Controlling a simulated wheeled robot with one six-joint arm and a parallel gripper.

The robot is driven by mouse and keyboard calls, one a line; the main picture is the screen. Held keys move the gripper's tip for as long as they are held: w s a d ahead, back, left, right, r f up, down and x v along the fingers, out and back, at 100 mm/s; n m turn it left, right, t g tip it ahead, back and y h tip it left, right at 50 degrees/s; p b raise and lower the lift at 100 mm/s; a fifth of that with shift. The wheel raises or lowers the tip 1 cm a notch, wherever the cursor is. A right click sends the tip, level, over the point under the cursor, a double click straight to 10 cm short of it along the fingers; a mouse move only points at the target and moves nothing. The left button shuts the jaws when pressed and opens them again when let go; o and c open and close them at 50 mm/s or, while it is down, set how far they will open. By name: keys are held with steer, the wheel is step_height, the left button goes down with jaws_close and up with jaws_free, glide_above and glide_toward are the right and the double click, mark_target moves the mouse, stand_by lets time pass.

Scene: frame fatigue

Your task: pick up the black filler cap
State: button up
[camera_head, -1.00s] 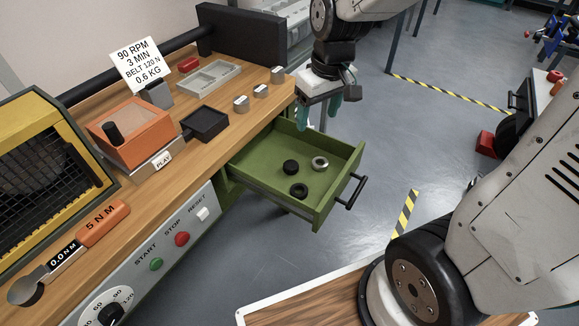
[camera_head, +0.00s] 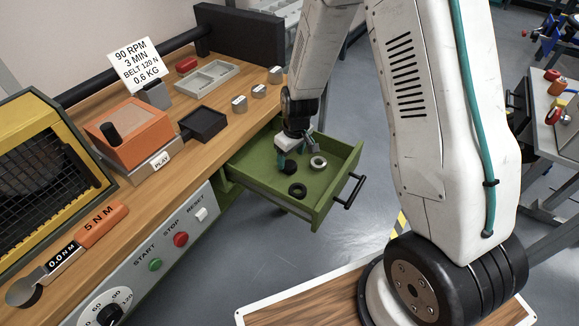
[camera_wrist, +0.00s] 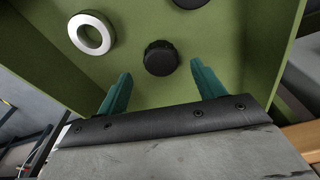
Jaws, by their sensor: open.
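The black filler cap (camera_wrist: 161,58) has a ribbed rim and lies in the open green drawer (camera_head: 335,190). In the wrist view it shows just beyond and between the two teal fingertips. In the head view the cap (camera_head: 289,168) is partly hidden by my gripper (camera_head: 291,160), which is low inside the drawer. My gripper (camera_wrist: 160,76) is open, with one finger to each side of the cap's line and nothing held. I cannot tell whether the fingers touch the cap.
A silver ring (camera_head: 318,162) lies right of the cap in the head view. A black ring (camera_head: 298,190) lies nearer the drawer front. The drawer walls and black handle (camera_head: 349,192) bound the space. The wooden bench (camera_head: 225,140) stands left of the drawer.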

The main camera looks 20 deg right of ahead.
mark_target(290, 164)
step_height(290, 164, down, 4)
steer(key=shift+w+a+r, duration=0.15)
steer(key=c, duration=1.1)
steer(key=shift+o, duration=0.2)
steer(key=shift+r, duration=0.1)
